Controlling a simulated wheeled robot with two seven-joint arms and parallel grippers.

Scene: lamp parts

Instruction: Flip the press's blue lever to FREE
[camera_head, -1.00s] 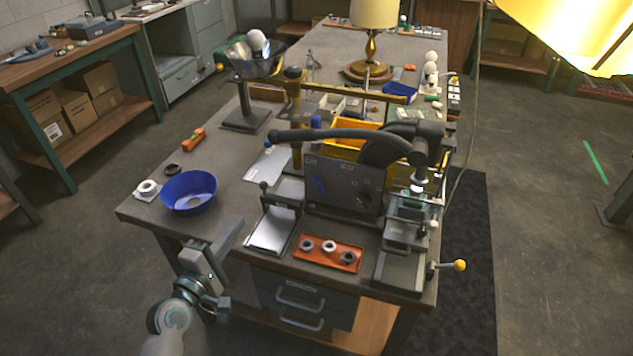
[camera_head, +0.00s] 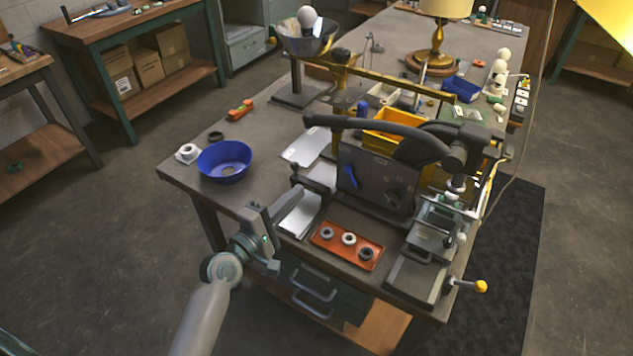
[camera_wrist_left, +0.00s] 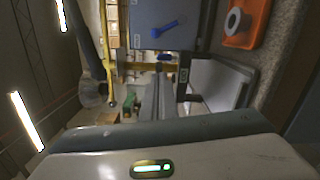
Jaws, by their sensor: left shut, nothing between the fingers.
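The press's blue lever (camera_head: 350,176) is on the upright dark grey panel (camera_head: 376,181) of the press. It slants, and its label is too small to read. In the left wrist view the lever (camera_wrist_left: 170,27) shows near the top, clear of my fingers. My left gripper (camera_head: 287,203) is shut and empty at the front edge of the bench, left of the press and lower than the lever. It is apart from the lever. My right gripper is not in view.
A metal plate (camera_head: 299,216) lies close to my left gripper. An orange tray (camera_head: 330,245) with three rings lies before the panel. A blue bowl (camera_head: 224,162) stands to the left. A black curved arm (camera_head: 375,127) spans above the panel.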

